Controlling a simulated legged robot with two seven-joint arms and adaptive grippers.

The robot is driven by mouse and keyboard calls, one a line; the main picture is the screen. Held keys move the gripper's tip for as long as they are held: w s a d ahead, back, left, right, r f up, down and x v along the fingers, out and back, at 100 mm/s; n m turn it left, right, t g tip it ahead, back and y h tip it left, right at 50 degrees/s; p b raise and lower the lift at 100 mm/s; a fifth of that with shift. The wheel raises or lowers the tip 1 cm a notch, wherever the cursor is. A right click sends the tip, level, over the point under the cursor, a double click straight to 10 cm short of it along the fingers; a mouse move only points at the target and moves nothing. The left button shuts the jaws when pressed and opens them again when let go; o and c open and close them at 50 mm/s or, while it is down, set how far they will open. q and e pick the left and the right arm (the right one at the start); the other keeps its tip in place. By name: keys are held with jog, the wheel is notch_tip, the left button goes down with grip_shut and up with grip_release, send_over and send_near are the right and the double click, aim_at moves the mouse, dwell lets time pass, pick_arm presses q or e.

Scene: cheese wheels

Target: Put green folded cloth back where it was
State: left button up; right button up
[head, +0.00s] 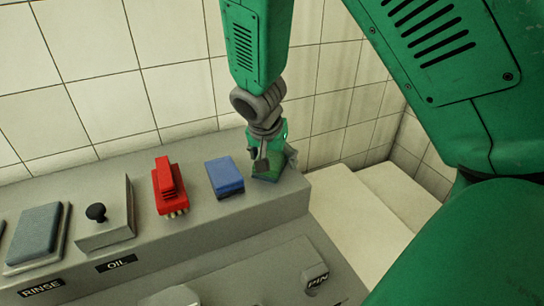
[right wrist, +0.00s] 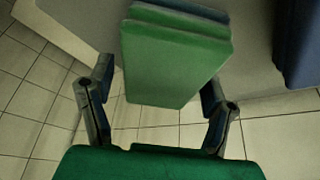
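The green folded cloth (head: 266,171) lies at the right end of the grey ledge in the head view, just right of a blue folded block. My right gripper (head: 262,152) points down at it from above and partly hides it. In the right wrist view the green cloth (right wrist: 172,62) fills the upper middle, and the fingers of my right gripper (right wrist: 160,88) stand apart, one on each side of it. A slim gap shows on the left; contact on the right is unclear. My left gripper is not in view.
The blue block (head: 225,177) sits close left of the cloth, then a red brush (head: 169,186), the OIL box with a black knob (head: 96,212) and the grey RINSE pad (head: 36,236). A tiled wall (head: 100,80) stands behind. The ledge (head: 285,198) ends just right.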

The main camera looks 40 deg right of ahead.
jog(key=shift+d, duration=0.1)
jog(key=shift+r, duration=0.35)
jog(key=p+v, duration=0.1)
jog(key=v, duration=1)
jog(key=shift+w, duration=0.1)
jog(key=shift+a+r, duration=0.25)
jog(key=shift+r, duration=0.15)
